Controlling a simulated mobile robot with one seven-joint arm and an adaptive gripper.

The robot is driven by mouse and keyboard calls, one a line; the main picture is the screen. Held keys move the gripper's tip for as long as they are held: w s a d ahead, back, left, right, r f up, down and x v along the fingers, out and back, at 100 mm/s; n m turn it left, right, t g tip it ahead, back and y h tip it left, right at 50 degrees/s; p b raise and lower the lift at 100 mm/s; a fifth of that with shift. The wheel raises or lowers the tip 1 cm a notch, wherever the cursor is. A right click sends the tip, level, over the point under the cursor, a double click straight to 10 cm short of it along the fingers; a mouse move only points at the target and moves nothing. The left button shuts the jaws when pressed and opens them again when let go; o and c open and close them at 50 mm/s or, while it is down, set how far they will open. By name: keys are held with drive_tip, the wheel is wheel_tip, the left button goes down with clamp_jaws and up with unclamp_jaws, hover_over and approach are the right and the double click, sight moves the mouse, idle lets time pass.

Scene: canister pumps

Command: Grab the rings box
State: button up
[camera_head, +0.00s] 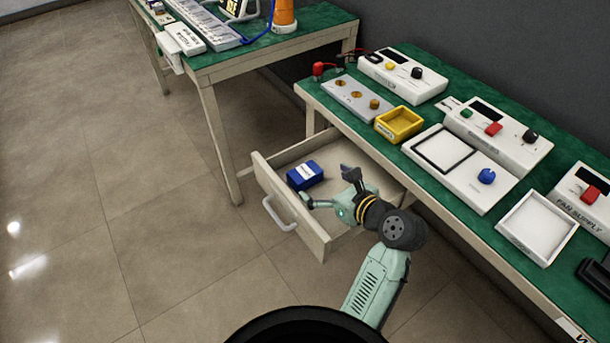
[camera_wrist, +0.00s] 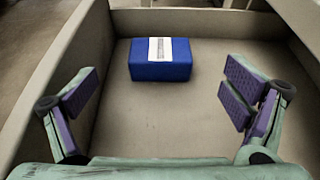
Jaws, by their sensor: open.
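A blue box (camera_head: 304,175) with a white label lies in the open drawer (camera_head: 264,177) under the right-hand table. I take it to be the rings box, but its label is too small to read. It also shows in the wrist view (camera_wrist: 160,66), on the drawer floor beyond my fingers and a little left of centre. My gripper (camera_head: 328,187) is open and empty at the drawer. In the wrist view my gripper (camera_wrist: 159,100) has its two purple-padded fingers wide apart, with the box ahead of the gap and not touched.
The drawer's walls and front with a grey handle (camera_head: 279,214) surround the box. The green-topped table (camera_head: 425,128) above holds a yellow tray (camera_head: 399,124), a white tray (camera_head: 537,228) and several instruments. Another table (camera_head: 270,48) stands at upper left. The floor at left is clear.

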sight(306, 172)
drive_tip(key=p+x, duration=0.1)
drive_tip(key=x, duration=0.8)
drive_tip(key=shift+f, duration=0.1)
drive_tip(key=shift+c, duration=0.3)
drive_tip(key=c, duration=1.2)
